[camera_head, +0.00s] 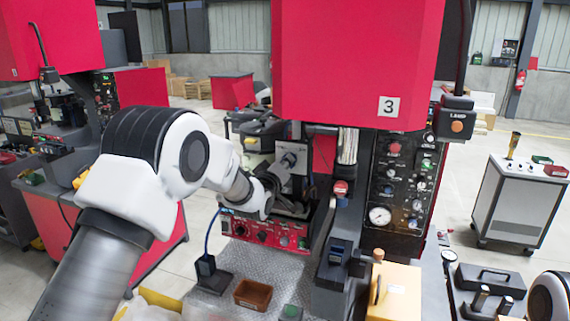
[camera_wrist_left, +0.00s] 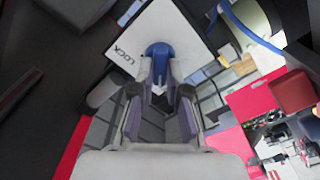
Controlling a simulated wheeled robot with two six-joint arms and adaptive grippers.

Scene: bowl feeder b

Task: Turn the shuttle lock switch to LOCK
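The shuttle lock switch is a blue knob (camera_wrist_left: 158,52) on a white plate (camera_wrist_left: 178,25) in the left wrist view. The black word LOCK is printed on the plate left of the knob, running at a slant. My left gripper (camera_wrist_left: 160,78) has its two fingertips on either side of the knob's near end, and they look closed against it. The fingertips partly hide the knob. In the head view, my left arm reaches the machine's middle opening, where my left gripper (camera_head: 288,200) is dark and partly hidden by the wrist. My right gripper is not in view.
A red machine hood (camera_head: 350,60) hangs above the opening, with a control panel (camera_head: 405,180) to the right. A red button strip (camera_head: 265,232) lies below the gripper. A grey cart (camera_head: 515,200) is at right.

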